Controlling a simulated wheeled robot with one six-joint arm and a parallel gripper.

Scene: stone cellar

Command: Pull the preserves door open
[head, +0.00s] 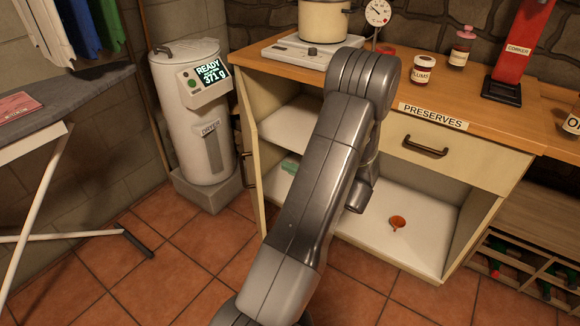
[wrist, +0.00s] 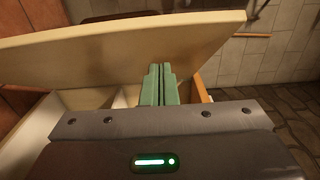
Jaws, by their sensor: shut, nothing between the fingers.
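The cream preserves door (head: 252,135) stands open at the left end of the cabinet, seen nearly edge-on, with a dark handle (head: 246,170) on its outer side. In the wrist view a broad cream panel (wrist: 100,42), seemingly this door, crosses the top. My gripper (wrist: 158,70) shows there with its green fingers together and empty, the tips against or just short of the panel; contact is not clear. In the head view its green fingers (head: 290,167) seem to show beside my arm, inside the opening, off the handle. My arm hides the rest.
A closed drawer (head: 470,160) sits to the right, under the PRESERVES label (head: 433,116).

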